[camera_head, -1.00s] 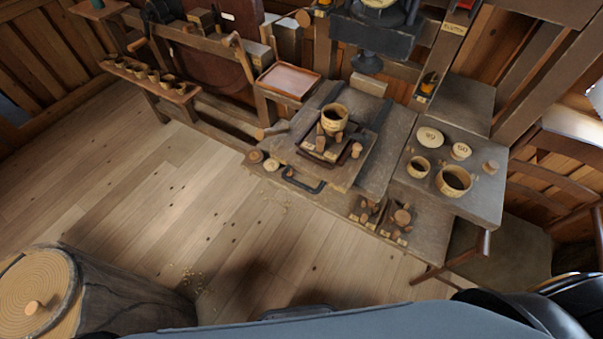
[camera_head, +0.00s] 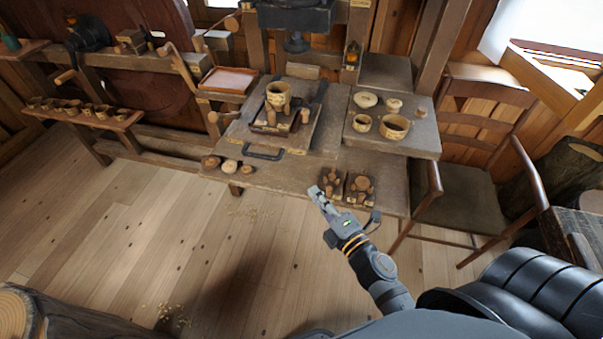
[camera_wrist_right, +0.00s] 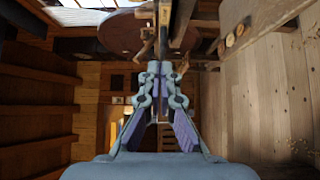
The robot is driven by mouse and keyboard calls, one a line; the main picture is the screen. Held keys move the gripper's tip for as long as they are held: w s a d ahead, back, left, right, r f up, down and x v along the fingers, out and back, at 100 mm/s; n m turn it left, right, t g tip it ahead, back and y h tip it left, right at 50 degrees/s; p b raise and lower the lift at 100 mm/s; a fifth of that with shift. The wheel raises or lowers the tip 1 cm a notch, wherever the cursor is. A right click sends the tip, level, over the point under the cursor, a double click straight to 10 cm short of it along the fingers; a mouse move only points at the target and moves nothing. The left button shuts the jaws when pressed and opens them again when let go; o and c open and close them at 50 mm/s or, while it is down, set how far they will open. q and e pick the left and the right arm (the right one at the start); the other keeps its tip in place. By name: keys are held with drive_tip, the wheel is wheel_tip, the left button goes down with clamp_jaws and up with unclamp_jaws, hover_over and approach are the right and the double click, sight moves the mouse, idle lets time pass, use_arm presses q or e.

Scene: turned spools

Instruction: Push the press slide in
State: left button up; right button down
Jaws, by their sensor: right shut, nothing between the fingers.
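The press slide (camera_head: 263,138) is a flat wooden board with a black handle (camera_head: 262,154) at its front edge. It sits on the bench under the dark press head (camera_head: 297,18). A light wooden cup (camera_head: 277,96) and several small turned pieces stand on it. The slide looks drawn out toward the front, with dark rails behind it. My right gripper (camera_head: 316,193) is shut and empty, in front of the bench and to the right of the handle, apart from it. In the right wrist view its fingers (camera_wrist_right: 160,75) are together. My left gripper is not in view.
A side table (camera_head: 421,141) right of the slide holds cups and lids. Two small trays of pegs (camera_head: 358,190) lie on the bench's front ledge near my right gripper. A chair (camera_head: 460,165) stands at the right.

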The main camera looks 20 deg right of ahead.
drive_tip(key=p, duration=0.5)
approach(293, 149)
drive_tip(key=w+a, duration=0.2)
drive_tip(key=a, duration=0.1)
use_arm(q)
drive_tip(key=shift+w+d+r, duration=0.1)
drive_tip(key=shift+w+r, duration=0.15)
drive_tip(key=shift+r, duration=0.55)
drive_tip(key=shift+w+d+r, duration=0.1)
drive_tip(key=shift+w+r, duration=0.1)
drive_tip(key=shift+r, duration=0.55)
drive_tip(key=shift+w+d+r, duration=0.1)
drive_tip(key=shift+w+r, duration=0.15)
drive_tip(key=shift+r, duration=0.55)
use_arm(e)
drive_tip(key=shift+w+d+f, duration=0.1)
drive_tip(key=shift+w+d, duration=0.2)
drive_tip(key=shift+w, duration=0.3)
drive_tip(key=shift+w+d, duration=0.35)
drive_tip(key=shift+w, duration=0.3)
drive_tip(key=shift+w+d+f, duration=0.1)
drive_tip(key=shift+w+d, duration=0.2)
drive_tip(key=shift+w, duration=0.3)
